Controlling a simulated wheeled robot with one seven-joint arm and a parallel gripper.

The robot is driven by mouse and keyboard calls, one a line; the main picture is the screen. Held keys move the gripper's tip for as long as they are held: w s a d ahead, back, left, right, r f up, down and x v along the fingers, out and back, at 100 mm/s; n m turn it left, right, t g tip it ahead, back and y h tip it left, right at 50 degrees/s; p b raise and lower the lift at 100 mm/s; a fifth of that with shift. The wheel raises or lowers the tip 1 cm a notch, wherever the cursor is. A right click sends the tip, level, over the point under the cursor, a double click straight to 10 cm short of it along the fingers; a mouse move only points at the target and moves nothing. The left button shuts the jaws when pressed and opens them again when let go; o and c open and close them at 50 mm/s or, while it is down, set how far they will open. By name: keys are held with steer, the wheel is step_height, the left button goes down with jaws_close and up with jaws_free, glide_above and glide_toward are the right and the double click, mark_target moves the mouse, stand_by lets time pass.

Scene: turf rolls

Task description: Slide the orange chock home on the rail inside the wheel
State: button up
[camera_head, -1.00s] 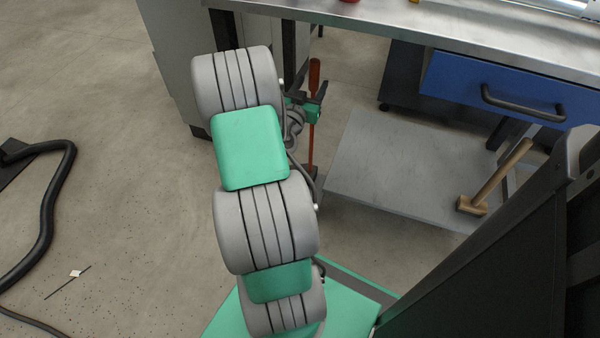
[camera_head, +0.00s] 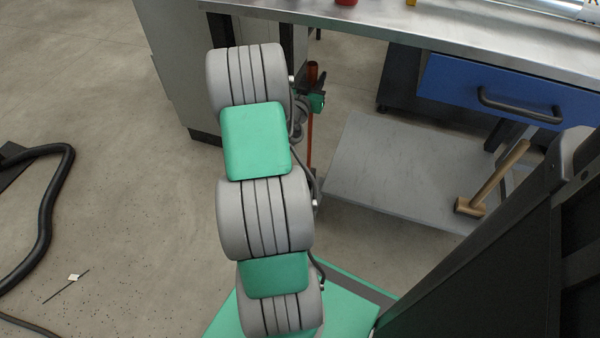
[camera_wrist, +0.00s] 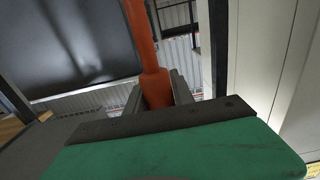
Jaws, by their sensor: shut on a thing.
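My gripper (camera_wrist: 157,90) shows from behind in the wrist view, with a grey finger on each side of an orange rod (camera_wrist: 142,35). The fingers are shut on the rod at its thicker part. In the head view my gripper (camera_head: 319,88) is small and partly hidden behind my arm, in front of the bench. I cannot tell whether this rod belongs to the chock. No wheel or rail can be made out.
A steel-topped bench (camera_head: 400,35) runs across the back, with a blue drawer (camera_head: 460,85) at right. A wooden mallet (camera_head: 495,178) lies on a grey low panel (camera_head: 400,170). A dark frame (camera_head: 480,260) stands at right. A black hose (camera_head: 52,215) lies at left on open floor.

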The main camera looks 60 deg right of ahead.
jaws_close()
stand_by(0.4)
steer(key=shift+r, duration=0.2)
stand_by(0.3)
